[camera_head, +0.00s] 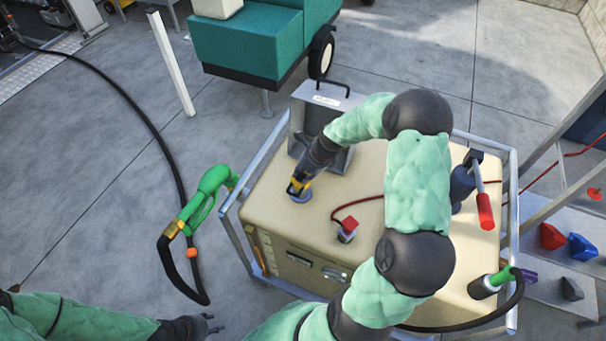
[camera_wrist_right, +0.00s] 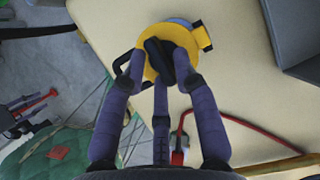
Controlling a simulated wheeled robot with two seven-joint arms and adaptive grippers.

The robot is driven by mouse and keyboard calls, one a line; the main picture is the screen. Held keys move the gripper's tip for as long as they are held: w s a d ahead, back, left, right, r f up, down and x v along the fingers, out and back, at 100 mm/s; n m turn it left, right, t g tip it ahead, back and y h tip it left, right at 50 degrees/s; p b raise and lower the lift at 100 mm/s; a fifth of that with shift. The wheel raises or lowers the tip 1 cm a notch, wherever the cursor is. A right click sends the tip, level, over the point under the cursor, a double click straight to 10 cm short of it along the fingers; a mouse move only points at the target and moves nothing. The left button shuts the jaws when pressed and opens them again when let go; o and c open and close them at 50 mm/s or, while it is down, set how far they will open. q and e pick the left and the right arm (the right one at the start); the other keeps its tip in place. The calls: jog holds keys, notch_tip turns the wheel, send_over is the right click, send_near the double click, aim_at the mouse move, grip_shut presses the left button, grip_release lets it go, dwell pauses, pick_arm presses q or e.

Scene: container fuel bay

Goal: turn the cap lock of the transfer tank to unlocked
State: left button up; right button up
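The transfer tank (camera_head: 270,225) is a beige box in a grey tube frame. Its cap lock, a yellow disc with a black grip on a blue ring, sits on the tank top at the left in the head view (camera_head: 298,187). In the right wrist view the yellow cap (camera_wrist_right: 203,36) has its black grip (camera_wrist_right: 156,54) between the fingers. My right gripper (camera_wrist_right: 160,62) reaches down onto the cap, its fingers closed around the black grip; the fingertips partly cover it. My left gripper (camera_head: 208,324) is low in the head view, empty, its fingers apart.
A green fuel nozzle (camera_head: 207,195) with a black hose hangs at the tank's left side. An open grey box (camera_head: 318,112) stands behind the cap. A red-handled pump (camera_head: 485,211) and a red block (camera_head: 350,224) with a red cable are on the tank top.

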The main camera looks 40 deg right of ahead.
grip_shut()
jog(key=shift+n, duration=0.3)
jog(key=n, duration=0.1)
jog(key=n+y+p, duration=0.1)
jog(key=n, duration=0.1)
jog(key=n+g+p, duration=0.1)
jog(key=shift+w+d, duration=0.15)
jog(key=shift+d, duration=0.15)
jog(key=n+g+y+p, duration=0.1)
jog(key=n, duration=0.3)
jog(key=shift+w+d, duration=0.1)
jog(key=n, duration=0.1)
jog(key=n+g, duration=0.1)
jog(key=n, duration=0.1)
jog(key=n+g+p, duration=0.1)
jog(key=shift+w+d+n, duration=0.1)
jog(key=shift+w+n, duration=0.15)
jog(key=shift+n, duration=0.05)
jog(key=n+g, duration=0.1)
jog(key=n, duration=0.1)
jog(key=n+g, duration=0.1)
jog(key=n, duration=0.1)
jog(key=shift+w+n, duration=0.2)
jog(key=shift+n, duration=0.2)
